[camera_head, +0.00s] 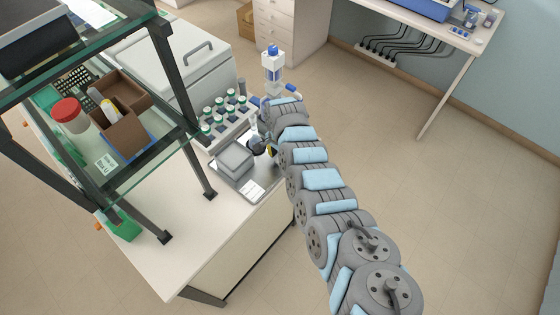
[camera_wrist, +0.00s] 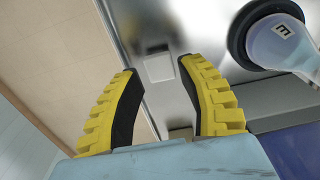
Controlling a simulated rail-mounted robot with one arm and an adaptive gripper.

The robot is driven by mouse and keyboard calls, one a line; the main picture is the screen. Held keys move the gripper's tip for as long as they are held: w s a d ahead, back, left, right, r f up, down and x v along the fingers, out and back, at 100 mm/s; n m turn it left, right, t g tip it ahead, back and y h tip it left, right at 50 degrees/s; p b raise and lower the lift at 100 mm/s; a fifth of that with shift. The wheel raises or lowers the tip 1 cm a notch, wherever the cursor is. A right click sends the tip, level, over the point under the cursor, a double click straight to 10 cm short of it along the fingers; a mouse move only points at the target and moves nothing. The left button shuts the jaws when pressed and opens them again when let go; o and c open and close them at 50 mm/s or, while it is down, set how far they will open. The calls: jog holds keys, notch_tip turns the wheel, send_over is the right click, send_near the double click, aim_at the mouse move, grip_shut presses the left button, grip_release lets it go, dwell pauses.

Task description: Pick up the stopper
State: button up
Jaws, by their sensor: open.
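I cannot make out the stopper for certain in either view. My gripper (camera_wrist: 160,68) shows in the wrist view as two yellow-ribbed fingers with dark pads, spread apart. A small pale square piece (camera_wrist: 159,69) lies beyond the gap between them, with a blurred dark patch above it; I cannot tell what it is. A clear, rounded vessel with a dark ring and a letter (camera_wrist: 283,38) is to the right of the fingers. In the head view my gripper (camera_head: 264,148) is partly hidden by my arm, beside a metal tray (camera_head: 225,173) at the bench's right edge.
A blue-capped bottle (camera_head: 273,62) is farther back. A glass-shelved frame (camera_head: 168,130) stands at left. The bench front (camera_head: 190,245) is clear.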

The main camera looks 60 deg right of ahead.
jog(key=shift+d+f, duration=0.2)
jog(key=shift+f, duration=0.45)
jog(key=shift+a+f+b, duration=0.1)
jog(key=shift+f+b, duration=0.55)
jog(key=shift+f, duration=0.5)
jog(key=c, duration=0.4)
